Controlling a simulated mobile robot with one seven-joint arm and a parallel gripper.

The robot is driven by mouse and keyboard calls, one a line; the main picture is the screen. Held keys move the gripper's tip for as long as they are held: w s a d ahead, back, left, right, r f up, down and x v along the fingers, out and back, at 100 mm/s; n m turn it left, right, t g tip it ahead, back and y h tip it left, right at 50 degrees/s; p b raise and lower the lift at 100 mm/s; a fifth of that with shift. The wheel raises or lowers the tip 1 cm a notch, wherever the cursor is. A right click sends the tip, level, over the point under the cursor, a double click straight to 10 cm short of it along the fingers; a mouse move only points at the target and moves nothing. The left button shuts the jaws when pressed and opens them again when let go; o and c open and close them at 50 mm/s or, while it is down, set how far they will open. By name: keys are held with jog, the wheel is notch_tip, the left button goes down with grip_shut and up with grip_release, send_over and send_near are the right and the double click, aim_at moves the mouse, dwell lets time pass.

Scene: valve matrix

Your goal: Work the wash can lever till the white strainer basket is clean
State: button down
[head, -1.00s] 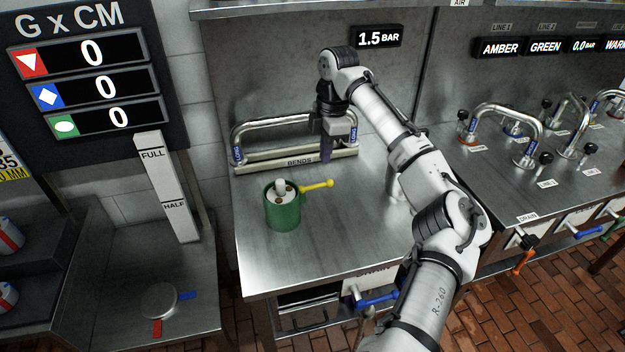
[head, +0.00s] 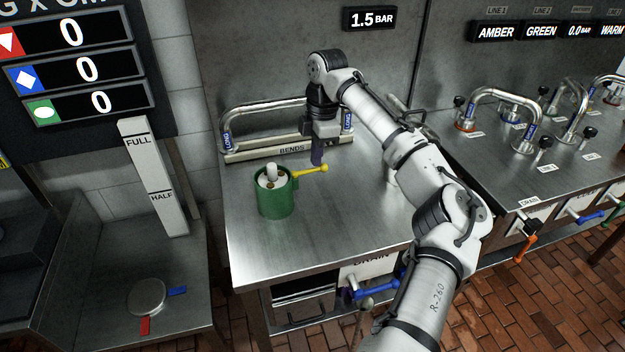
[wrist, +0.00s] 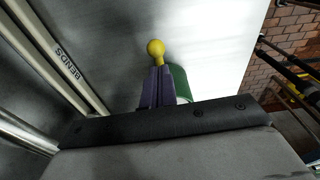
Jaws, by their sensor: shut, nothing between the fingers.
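The green wash can (head: 275,200) stands upright on the steel bench. Its yellow lever (head: 308,172) sticks out to the right and ends in a round knob. The white strainer basket (head: 272,181) sits in the can's mouth, with a white stub on top and brown spots on it. My gripper (head: 317,163) points down at the lever's knob end, its purple fingers shut and empty. In the wrist view the closed fingers (wrist: 155,85) lie right by the yellow knob (wrist: 155,48); I cannot tell if they touch. The green can (wrist: 179,80) is partly hidden behind them.
A rack marked BENDS (head: 290,150) with a bent pipe stands behind the can. A 1.5 BAR display (head: 370,18) hangs on the wall. Bench room in front of the can is clear. A blue-handled drain valve (head: 375,290) sits below the bench edge.

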aim_at(316, 168)
jog(key=shift+f, duration=0.55)
jog(key=shift+s+a+f+b, duration=0.1)
jog(key=shift+f+b, duration=0.5)
jog(key=shift+f, duration=0.9)
jog(key=shift+d+r+p, duration=0.25)
jog(key=shift+r+p, duration=0.15)
jog(key=shift+w+d+r+p, duration=0.25)
jog(key=shift+d+p, duration=0.2)
jog(key=shift+p, duration=0.05)
jog(key=shift+w+d+r+p, duration=0.25)
jog(key=shift+d+p, duration=0.2)
jog(key=shift+w+d+f, duration=0.1)
jog(key=shift+d+f, duration=0.05)
jog(key=shift+d, duration=0.2)
notch_tip(316, 168, up, 14)
jog(key=d+b, duration=0.1)
jog(key=shift+w, duration=0.25)
